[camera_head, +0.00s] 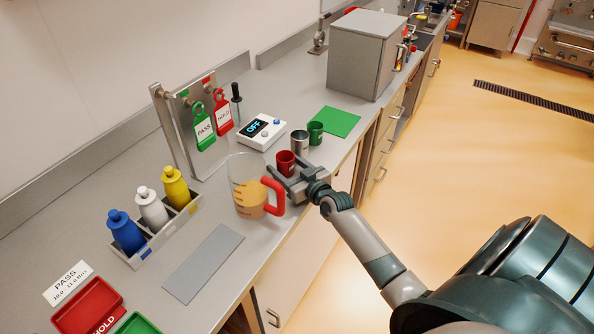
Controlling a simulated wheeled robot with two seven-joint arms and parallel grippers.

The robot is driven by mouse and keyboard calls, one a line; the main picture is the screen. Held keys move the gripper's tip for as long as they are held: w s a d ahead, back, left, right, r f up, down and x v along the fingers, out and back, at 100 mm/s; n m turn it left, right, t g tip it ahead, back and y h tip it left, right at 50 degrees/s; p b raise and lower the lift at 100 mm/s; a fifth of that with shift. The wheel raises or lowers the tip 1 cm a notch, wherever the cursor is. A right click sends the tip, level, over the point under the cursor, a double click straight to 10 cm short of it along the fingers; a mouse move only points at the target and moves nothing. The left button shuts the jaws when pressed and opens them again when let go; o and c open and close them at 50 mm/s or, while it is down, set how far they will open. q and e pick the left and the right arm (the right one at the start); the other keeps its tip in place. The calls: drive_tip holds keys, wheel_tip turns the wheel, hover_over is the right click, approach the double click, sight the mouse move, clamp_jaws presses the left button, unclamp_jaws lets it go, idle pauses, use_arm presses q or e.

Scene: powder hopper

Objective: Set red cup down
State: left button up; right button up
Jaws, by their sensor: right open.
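The small red cup (285,162) stands upright on the grey counter near its front edge. My right gripper (284,178) is open at the near side of the red cup, its fingers pointing toward it. I cannot tell whether the fingers touch the cup; they hide its lower part. My left gripper is not in view.
A clear jug (247,188) with a red handle stands close to the left of my gripper. A metal cup (299,142) and green cup (315,133) stand just behind the red cup. A green mat (334,121), a display box (261,132) and a bottle rack (158,244) are nearby.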

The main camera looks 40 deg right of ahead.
drive_tip(key=shift+s, duration=0.3)
drive_tip(key=s, duration=0.3)
drive_tip(key=s+r+b, duration=0.1)
drive_tip(key=s, duration=0.2)
drive_tip(key=s+b, duration=0.1)
drive_tip(key=s, duration=0.3)
drive_tip(key=shift+r, duration=0.25)
drive_tip(key=shift+s+r+b, duration=0.2)
drive_tip(key=shift+s+b, duration=0.1)
drive_tip(key=shift+s, duration=0.3)
